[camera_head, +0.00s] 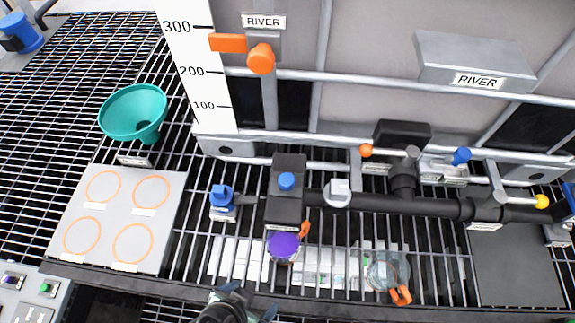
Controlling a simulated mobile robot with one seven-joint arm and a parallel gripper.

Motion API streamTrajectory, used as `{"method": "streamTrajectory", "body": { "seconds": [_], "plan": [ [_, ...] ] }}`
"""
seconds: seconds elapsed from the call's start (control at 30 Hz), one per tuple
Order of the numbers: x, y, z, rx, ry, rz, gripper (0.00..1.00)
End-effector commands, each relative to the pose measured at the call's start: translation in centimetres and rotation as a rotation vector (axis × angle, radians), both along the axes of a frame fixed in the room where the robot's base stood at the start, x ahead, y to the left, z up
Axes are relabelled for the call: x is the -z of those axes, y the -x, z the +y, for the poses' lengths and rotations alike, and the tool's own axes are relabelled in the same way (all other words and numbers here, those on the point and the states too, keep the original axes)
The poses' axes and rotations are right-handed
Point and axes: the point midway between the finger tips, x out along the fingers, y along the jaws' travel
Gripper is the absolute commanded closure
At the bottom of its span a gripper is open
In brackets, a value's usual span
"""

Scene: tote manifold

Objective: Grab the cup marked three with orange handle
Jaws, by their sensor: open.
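Two cups with orange handles show on the grating. One cup (283,246) holds something purple and sits under the black valve block, its orange handle at its upper right. The other cup (388,269) is clear and looks empty, further right, its orange handle at its lower right. No number can be read on either, so I cannot tell which is marked three. My gripper (248,297) is at the bottom edge, open, with no cup seen between its fingers. It is left of and nearer than the purple cup, apart from both. Its lower part is cut off.
A pale plate (118,218) with several orange circles lies at left, below a teal funnel (134,112). A black pipe (430,205) with valves runs behind the cups. A dark front rail (340,309) runs along the grating. A white scale (202,75) stands behind.

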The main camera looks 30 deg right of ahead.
Motion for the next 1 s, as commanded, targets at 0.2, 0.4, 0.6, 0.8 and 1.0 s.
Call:
{"method": "streamTrajectory", "body": {
  "seconds": [0.2, 0.4, 0.6, 0.8, 1.0],
  "plan": [
    [-0.1, -1.9, -3.0, 0.008, 0.002, 0.001, 0.0],
    [-0.1, -4.3, -6.6, 0.006, 0.002, 0.001, 0.0],
    [0.0, -5.7, -8.6, 0.003, 0.0, 0.001, 0.0],
    [-0.1, -6.5, -9.9, 0.004, 0.001, 0.0, 0.0],
    [3.2, -7.2, -10.9, 0.002, 0.0, 0.003, 0.0]
  ]
}}
